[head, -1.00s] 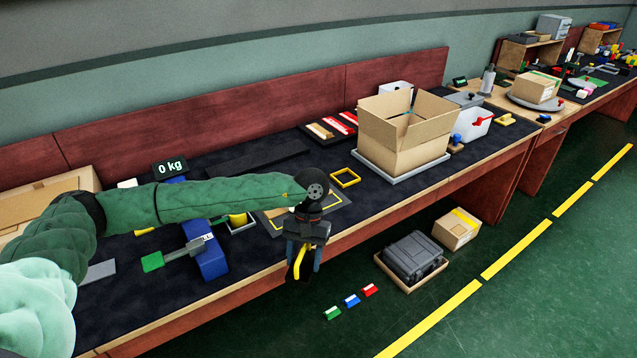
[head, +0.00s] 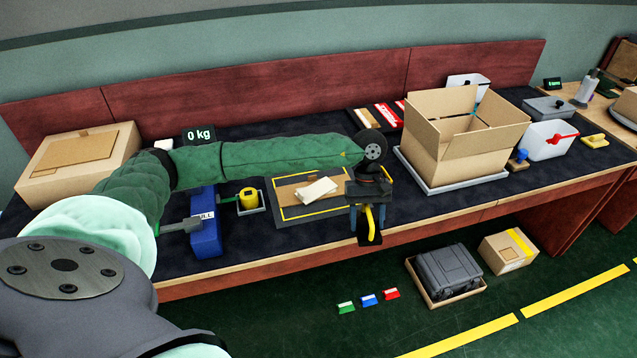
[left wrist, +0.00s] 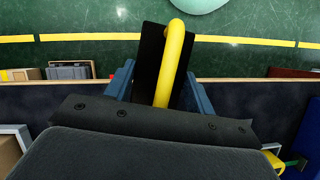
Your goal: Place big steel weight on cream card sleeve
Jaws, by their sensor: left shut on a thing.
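The big steel weight (head: 369,238), a dark block with a yellow handle, hangs from my left gripper (head: 368,215). The gripper's blue fingers are shut on it. In the left wrist view the dark weight (left wrist: 150,62) and its yellow handle show between the fingers (left wrist: 160,85), over green floor. The cream card sleeve (head: 316,190) lies on a brown board within a yellow-bordered mat (head: 288,213), left of my gripper. The weight is apart from it, near the bench's front edge. My right gripper is not in view.
A blue block (head: 205,235) and a yellow piece in a small tray (head: 265,208) stand left of the mat. A large open carton (head: 455,140) stands on a grey platform to the right. A display (head: 199,135) reads 0 kg.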

